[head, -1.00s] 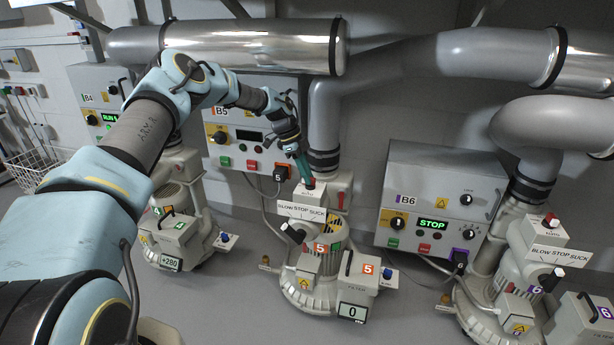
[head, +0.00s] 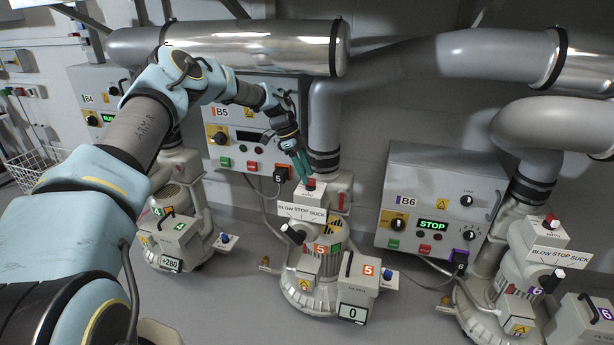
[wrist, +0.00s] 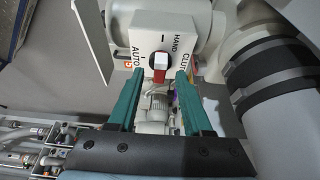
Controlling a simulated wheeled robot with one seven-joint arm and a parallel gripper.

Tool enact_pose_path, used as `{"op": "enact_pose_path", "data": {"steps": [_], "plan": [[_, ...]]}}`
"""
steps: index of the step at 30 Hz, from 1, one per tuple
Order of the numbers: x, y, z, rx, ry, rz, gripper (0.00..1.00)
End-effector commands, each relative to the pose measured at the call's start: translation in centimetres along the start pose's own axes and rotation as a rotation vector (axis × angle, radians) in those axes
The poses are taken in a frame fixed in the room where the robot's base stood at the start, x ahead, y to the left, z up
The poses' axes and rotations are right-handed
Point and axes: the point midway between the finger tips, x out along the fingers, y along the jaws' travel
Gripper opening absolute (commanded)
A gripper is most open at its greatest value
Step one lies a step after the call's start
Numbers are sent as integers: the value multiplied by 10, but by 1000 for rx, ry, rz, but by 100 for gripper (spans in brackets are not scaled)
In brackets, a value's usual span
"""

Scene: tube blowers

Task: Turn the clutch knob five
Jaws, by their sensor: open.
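The clutch knob of unit 5 is the small red-topped knob (head: 310,184) on top of the blower 5 housing. In the wrist view the knob (wrist: 160,66) shows a pale grip with a red end pointing down the picture, on a white box marked AUTO, HAND and partly hidden CLUTCH lettering. My gripper (head: 306,172) is just above the knob in the head view. In the wrist view its teal fingers (wrist: 160,76) are open, one on each side of the knob, with gaps visible on both sides. Nothing is held.
Below the knob is the BLOW STOP SUCK plate (head: 302,212) with a black lever (head: 292,234). A grey vertical pipe (head: 324,115) rises close behind the gripper. Control box B5 (head: 245,150) is left; box B6 (head: 432,165) is right. Unit 5's display (head: 352,313) reads 0.

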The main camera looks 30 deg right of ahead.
Motion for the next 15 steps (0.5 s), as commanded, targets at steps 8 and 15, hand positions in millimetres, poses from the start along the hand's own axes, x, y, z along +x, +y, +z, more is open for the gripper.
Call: {"op": "enact_pose_path", "data": {"steps": [8,15], "plan": [[-45,0,27,-5,-1,-2,50],[-65,0,76,-3,-1,-1,50]]}}
